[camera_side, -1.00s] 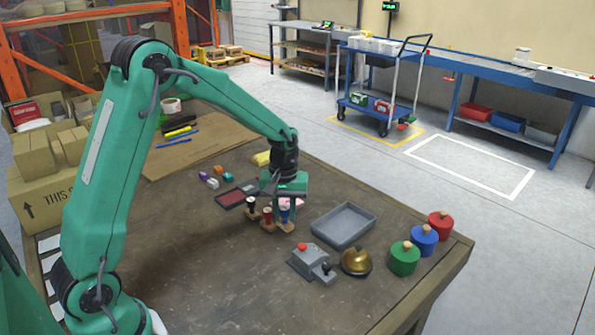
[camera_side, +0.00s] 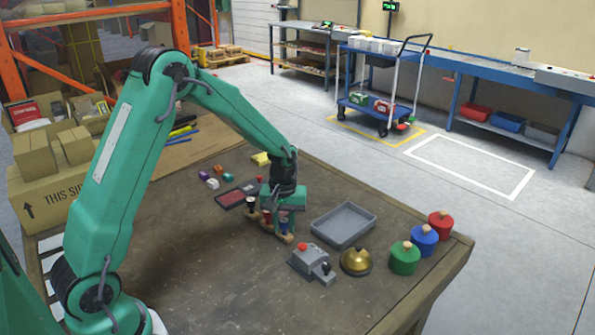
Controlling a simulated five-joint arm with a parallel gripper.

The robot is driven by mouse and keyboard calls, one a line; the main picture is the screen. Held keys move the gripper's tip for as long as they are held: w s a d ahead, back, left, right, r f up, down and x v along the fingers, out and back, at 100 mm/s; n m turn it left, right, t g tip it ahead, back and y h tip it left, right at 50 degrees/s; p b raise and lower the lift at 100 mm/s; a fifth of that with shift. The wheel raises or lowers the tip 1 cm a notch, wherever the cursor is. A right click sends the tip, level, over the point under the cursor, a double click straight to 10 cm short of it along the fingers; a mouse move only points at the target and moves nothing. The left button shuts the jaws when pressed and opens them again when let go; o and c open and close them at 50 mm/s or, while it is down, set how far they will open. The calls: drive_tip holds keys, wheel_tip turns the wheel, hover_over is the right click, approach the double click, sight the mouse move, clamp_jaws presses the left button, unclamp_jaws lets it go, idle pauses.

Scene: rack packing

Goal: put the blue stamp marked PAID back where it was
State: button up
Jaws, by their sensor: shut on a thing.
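My gripper (camera_side: 284,212) points down over the right end of a small wooden stamp rack (camera_side: 268,226). It is shut on the blue stamp (camera_side: 284,224), which is upright at the rack's right end. The fingers cover much of the stamp, and I cannot read its marking or tell whether it is fully seated. A black-topped stamp (camera_side: 251,204) and a red stamp (camera_side: 267,215) stand in the rack to the left of it.
An open ink pad (camera_side: 237,196) lies behind the rack. A grey tray (camera_side: 343,226) is to the right. A grey device with a red knob (camera_side: 308,262), a brass bell (camera_side: 355,261) and green (camera_side: 405,259), blue (camera_side: 424,241) and red (camera_side: 441,223) knobbed pots stand at right. The front left tabletop is clear.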

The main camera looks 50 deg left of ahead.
sight(284, 220)
drive_tip(key=shift+f, duration=0.15)
drive_tip(key=o, duration=0.8)
wheel_tip(284, 220, up, 12)
drive_tip(key=shift+r, duration=0.15)
idle(0.8)
